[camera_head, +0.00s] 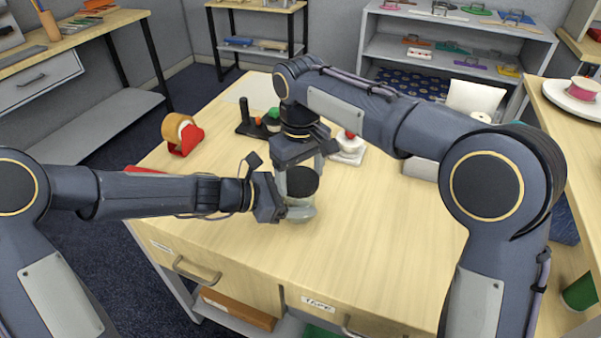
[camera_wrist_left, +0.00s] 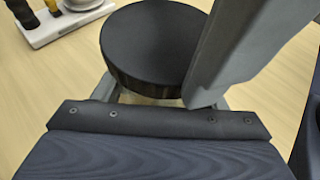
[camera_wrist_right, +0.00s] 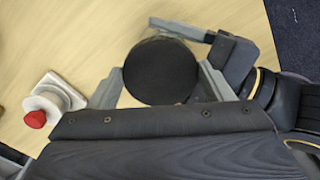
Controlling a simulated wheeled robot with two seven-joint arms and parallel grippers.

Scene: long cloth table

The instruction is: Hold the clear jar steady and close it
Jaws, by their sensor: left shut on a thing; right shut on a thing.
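The clear jar (camera_head: 299,207) stands upright on the wooden table near its front edge. Its black lid (camera_head: 302,180) sits on top; it also shows in the left wrist view (camera_wrist_left: 155,45) and the right wrist view (camera_wrist_right: 160,70). I cannot tell whether the lid is fully seated. My left gripper (camera_head: 290,212) comes in from the left, low, and is shut on the jar's body. My right gripper (camera_head: 303,172) comes down from above and behind, its fingers on either side of the lid, shut on it. The fingers hide parts of the jar.
A tape dispenser (camera_head: 183,134) stands at the left of the table. A white base with a red knob (camera_head: 348,146) is behind the jar, beside a dark stand with coloured pieces (camera_head: 272,120). The table right of the jar is clear.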

